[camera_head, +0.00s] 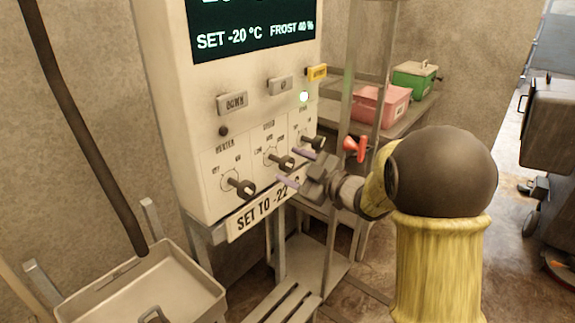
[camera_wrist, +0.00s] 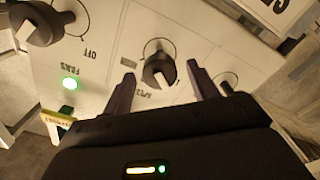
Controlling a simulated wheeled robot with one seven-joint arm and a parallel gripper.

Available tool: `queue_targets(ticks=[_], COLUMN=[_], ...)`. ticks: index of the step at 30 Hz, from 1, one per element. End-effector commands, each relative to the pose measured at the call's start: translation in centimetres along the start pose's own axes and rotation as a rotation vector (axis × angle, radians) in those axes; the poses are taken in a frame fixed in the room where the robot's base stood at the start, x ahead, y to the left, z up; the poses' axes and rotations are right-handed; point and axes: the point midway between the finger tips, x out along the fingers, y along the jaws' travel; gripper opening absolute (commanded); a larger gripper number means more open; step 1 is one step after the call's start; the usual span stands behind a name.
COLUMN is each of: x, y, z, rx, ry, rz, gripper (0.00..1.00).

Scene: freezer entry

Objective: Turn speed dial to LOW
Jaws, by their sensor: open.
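The speed dial (camera_head: 280,162) is the middle of three dark knobs on the white control panel. In the wrist view the speed dial (camera_wrist: 159,70) has a pale mark on it, and its label reads upside down. The setting it points to is too small to tell. My gripper (camera_head: 292,168) is open in front of the panel, close to this dial. In the wrist view its two purple fingers stand on either side of the dial with gaps visible. I cannot tell whether the fingertips reach around the knob in depth.
The heater dial (camera_head: 240,188) is lower left, and the fans dial (camera_head: 313,143) is upper right, close to my fingers. A green light (camera_head: 304,97) is lit. A "SET TO -22" sign (camera_head: 262,211) hangs below. A red handle (camera_head: 355,148) and a grey bin (camera_head: 150,285) flank the panel.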

Motion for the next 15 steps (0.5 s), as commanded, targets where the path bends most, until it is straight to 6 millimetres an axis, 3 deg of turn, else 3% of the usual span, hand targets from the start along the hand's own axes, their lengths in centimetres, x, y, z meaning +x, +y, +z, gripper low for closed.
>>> queue_targets(ticks=[15], x=[-10.4], y=[0.0], z=[0.1], rx=[0.0], ry=[-0.003], rz=[0.004], gripper=[0.59])
